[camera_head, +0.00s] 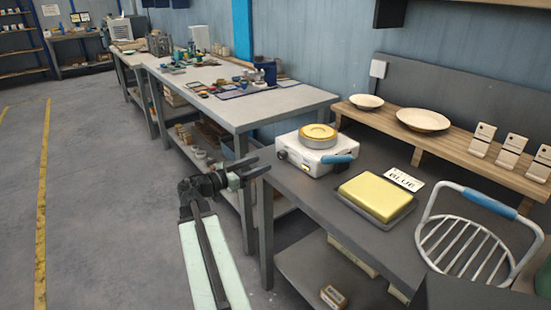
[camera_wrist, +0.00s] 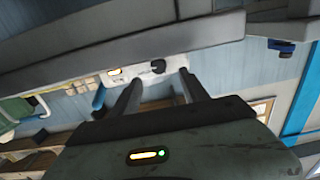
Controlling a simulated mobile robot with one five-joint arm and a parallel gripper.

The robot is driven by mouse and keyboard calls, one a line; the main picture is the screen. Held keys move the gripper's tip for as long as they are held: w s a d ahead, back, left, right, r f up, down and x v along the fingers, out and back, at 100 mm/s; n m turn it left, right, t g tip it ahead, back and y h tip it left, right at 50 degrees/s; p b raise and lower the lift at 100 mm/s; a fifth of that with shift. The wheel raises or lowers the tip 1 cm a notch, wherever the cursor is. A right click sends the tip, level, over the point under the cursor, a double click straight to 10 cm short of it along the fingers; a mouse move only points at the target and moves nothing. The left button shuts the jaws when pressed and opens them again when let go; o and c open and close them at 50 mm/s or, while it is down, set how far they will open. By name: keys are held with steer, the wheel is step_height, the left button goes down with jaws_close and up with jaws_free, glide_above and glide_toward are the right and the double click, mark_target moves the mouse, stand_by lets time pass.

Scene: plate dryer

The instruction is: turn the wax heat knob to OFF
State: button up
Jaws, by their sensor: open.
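In the wrist view the knob (camera_wrist: 158,67) shows as a dark round shape on the white panel, near a lit amber light (camera_wrist: 115,71). Its setting is too small to read. My gripper (camera_head: 265,162) is open and empty, left of the heater and apart from the knob. In the wrist view the knob lies between and beyond the fingertips (camera_wrist: 160,76).
A yellow block on a dark tray (camera_head: 380,215), a "BLUE" card (camera_head: 403,179) and a wire basket (camera_head: 467,246) are on the bench right of the heater. A wooden shelf (camera_head: 450,140) with plates is behind. A grey table (camera_head: 240,108) stands beyond. Floor at left is clear.

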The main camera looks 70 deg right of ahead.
mark_target(279, 156)
steer(key=x, duration=0.8)
steer(key=shift+s, duration=0.2)
